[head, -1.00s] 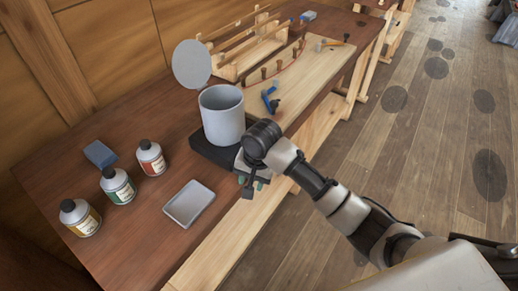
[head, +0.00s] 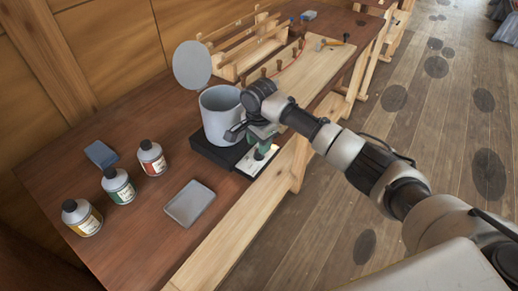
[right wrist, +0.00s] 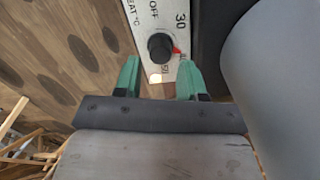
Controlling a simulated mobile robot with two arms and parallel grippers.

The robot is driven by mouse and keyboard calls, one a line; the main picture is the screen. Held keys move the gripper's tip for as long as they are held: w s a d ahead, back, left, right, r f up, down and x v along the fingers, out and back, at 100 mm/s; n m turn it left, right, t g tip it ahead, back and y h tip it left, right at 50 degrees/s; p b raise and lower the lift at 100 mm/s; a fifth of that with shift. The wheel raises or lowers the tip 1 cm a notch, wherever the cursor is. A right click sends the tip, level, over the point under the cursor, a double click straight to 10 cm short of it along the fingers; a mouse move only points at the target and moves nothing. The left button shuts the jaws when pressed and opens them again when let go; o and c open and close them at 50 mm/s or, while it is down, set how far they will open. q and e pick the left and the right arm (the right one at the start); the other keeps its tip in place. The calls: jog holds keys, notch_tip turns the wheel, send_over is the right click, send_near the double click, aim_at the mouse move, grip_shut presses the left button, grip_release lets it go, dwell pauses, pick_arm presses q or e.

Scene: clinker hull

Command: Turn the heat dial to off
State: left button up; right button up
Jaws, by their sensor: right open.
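The heat dial is a dark round knob (right wrist: 160,47) on a pale panel (right wrist: 145,12) marked "HEAT °C", "OFF" and "30" in the right wrist view. A red pointer at its right side points away from the "OFF" label, below the "30". In the head view the panel (head: 257,160) is on the front of a black base under a grey pot (head: 221,118). My right gripper (right wrist: 160,78) is open, its green fingertips on either side below the knob in the picture, seemingly not closed on it. It also shows in the head view (head: 263,136). My left gripper is out of view.
Three labelled bottles (head: 118,186), a blue block (head: 101,154) and a grey tray (head: 188,204) are on the bench left of the pot. A round grey lid (head: 192,64) stands behind it. A wooden rack (head: 240,45) is farther back.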

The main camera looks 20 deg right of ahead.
jog(key=shift+f, duration=1.9)
jog(key=c, duration=0.6)
jog(key=shift+c, duration=0.2)
jog(key=shift+r+p, duration=0.1)
jog(key=shift+p, duration=0.2)
